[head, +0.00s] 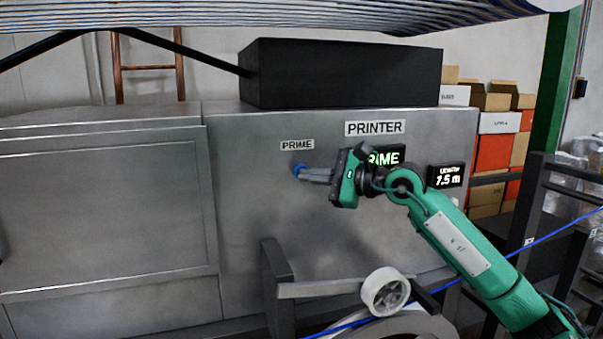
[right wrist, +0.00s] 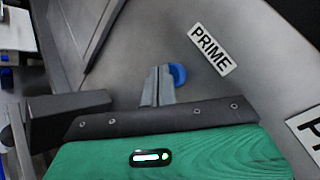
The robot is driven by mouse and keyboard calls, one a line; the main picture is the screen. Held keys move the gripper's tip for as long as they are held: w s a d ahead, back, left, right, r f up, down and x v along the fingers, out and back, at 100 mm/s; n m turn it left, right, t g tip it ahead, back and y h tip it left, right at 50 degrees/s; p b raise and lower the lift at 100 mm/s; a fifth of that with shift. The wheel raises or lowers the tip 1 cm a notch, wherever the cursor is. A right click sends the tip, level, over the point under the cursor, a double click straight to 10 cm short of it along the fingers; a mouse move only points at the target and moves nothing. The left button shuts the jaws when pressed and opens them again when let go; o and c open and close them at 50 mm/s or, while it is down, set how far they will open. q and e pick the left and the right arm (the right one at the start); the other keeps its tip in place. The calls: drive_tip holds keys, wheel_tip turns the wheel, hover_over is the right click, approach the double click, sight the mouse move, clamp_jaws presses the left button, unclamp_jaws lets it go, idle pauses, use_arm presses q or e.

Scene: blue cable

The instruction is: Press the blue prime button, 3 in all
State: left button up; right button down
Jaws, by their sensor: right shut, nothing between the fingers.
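The blue prime button (head: 298,169) sits on the grey printer panel (head: 245,200), just below a white PRIME label (head: 297,145). My right gripper (head: 305,173) is shut and empty, with its fingertips at the button in the head view. In the right wrist view, the fingertips (right wrist: 160,72) overlap the left part of the blue button (right wrist: 178,76); whether they touch it or press it in I cannot tell. A display reading PRIME (head: 388,157) is lit green and partly hidden behind my right gripper. My left gripper is not in view.
A second display (head: 446,176) reads 7.5 m. A white roller (head: 386,291) on a dark frame stands low in front of the panel, with a blue cable (head: 540,241) running past. A black box (head: 340,75) sits on top of the printer. Shelved cartons (head: 492,150) are at right.

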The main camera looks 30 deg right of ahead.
drive_tip(key=shift+w+d+p, duration=0.2)
drive_tip(key=shift+w+p, duration=0.1)
drive_tip(key=shift+w, duration=0.5)
idle(0.8)
idle(0.3)
drive_tip(key=shift+s+a+b, duration=0.15)
drive_tip(key=shift+s+b, duration=0.35)
drive_tip(key=shift+s, duration=0.1)
drive_tip(key=shift+s+a+b, duration=0.15)
drive_tip(key=shift+s+b, duration=0.3)
drive_tip(key=shift+s, duration=0.1)
